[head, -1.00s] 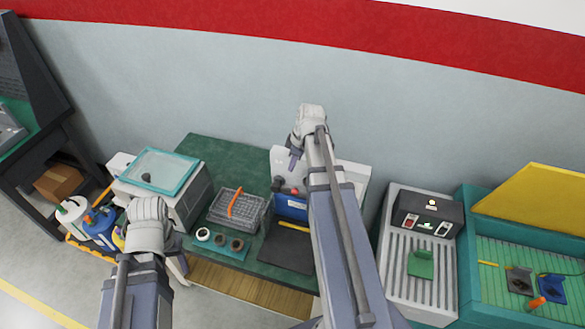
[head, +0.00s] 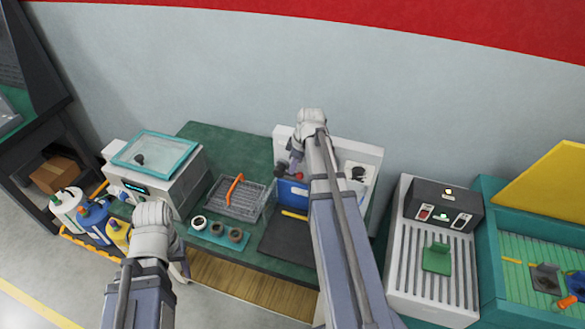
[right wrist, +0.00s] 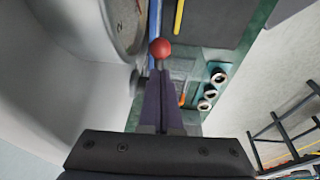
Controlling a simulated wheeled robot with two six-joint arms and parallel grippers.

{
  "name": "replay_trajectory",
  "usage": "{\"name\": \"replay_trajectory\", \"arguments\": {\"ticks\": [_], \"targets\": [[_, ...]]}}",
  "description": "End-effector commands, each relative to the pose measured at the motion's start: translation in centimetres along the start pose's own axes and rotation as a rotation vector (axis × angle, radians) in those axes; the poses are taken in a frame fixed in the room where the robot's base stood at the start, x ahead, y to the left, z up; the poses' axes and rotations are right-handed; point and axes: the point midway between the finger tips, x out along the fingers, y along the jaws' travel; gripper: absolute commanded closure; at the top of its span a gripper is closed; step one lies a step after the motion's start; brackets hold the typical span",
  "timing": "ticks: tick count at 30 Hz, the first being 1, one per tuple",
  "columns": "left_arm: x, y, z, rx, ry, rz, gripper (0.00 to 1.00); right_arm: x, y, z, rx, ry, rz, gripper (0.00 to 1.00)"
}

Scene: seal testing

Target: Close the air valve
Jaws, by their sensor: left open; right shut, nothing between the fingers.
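The air valve shows as a lever with a red ball knob (right wrist: 161,48) in the right wrist view. The knob is a small red spot (head: 299,176) in the head view, on the white-backed test rig (head: 367,151). My right gripper (right wrist: 158,77) is shut and empty. Its dark purple fingertips are right at the knob; I cannot tell whether they touch it. My right arm hides part of the rig in the head view. My left gripper (head: 181,268) is open, low in front of the bench, with its fingers mostly hidden by its wrist.
A round gauge (right wrist: 124,22) is close beside the knob. A wire basket (head: 237,197), a teal tray with rings (head: 218,238) and a black mat (head: 287,241) lie on the green bench. A lidded bath (head: 155,153) stands left; a ribbed station (head: 432,275) stands right.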

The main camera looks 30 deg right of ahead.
Motion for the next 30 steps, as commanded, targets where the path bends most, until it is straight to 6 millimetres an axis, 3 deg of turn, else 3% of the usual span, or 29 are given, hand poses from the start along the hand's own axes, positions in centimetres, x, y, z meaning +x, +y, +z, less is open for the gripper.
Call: {"name": "replay_trajectory", "arguments": {"ticks": [11, 18, 30], "targets": [[0.2, 0.0, 0.0, 0.001, 0.0, 0.0, 0.45, 0.2, 0.0, 0.1, 0.0, 0.0, 0.0, 1.0], [1.9, 0.2, -0.1, 0.002, 0.0, 0.0, 0.45, 1.8, 0.1, 1.1, 0.0, 0.0, 0.0, 1.0], [1.7, 0.2, -0.1, 0.001, 0.0, 0.0, 0.45, 1.5, 0.0, 1.2, -0.001, -0.007, -0.003, 1.0]]}}
